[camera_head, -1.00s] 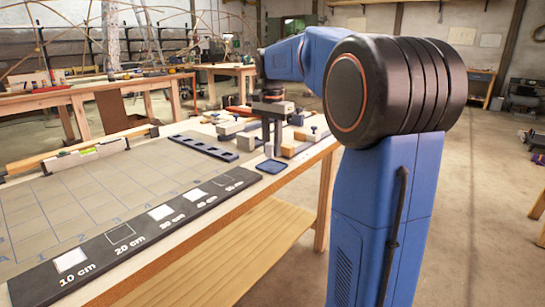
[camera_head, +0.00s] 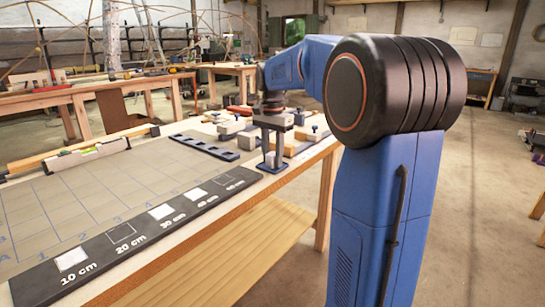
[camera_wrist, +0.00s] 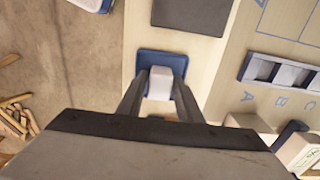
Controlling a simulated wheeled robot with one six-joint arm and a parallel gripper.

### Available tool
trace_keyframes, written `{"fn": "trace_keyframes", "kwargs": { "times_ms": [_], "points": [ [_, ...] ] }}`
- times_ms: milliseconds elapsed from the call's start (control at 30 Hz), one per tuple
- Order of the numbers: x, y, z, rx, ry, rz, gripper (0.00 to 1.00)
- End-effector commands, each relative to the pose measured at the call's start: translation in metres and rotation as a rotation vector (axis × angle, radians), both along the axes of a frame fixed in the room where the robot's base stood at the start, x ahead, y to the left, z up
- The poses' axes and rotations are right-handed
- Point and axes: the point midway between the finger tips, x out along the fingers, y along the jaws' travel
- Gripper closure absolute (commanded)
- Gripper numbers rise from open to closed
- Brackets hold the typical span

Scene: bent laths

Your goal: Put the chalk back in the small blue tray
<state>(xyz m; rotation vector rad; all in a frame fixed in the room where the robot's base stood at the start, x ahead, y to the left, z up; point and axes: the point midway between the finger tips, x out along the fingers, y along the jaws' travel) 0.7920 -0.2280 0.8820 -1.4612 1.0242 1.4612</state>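The chalk (camera_wrist: 160,83) is a short pale block standing upright between my fingers. The small blue tray (camera_wrist: 161,56) is a shallow square on the wooden bench, directly under the chalk; its rim shows around it. The tray also shows in the head view (camera_head: 272,169), below my gripper (camera_head: 272,155). In the wrist view my gripper (camera_wrist: 160,90) has a finger against each side of the chalk, shut on it. The chalk is over or in the tray; whether its bottom touches the tray floor I cannot tell.
A dark slotted rack (camera_head: 204,146) lies behind and left of the tray. Several wooden blocks and clamps (camera_head: 305,132) stand behind my gripper. A black strip with centimetre labels (camera_head: 140,229) runs along the front edge.

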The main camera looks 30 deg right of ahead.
Motion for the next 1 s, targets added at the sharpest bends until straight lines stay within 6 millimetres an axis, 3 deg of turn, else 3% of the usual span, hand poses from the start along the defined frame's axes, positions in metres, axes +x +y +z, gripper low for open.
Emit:
{"fn": "trace_keyframes", "kwargs": {
  "times_ms": [233, 700, 1000],
  "points": [
    [0.001, 0.0, 0.022, -0.001, -0.004, 0.0, 0.68],
    [0.001, 0.0, 0.105, -0.001, -0.001, 0.0, 0.68],
    [0.0, 0.0, 0.122, 0.0, 0.0, 0.0, 0.68]
  ]
}}
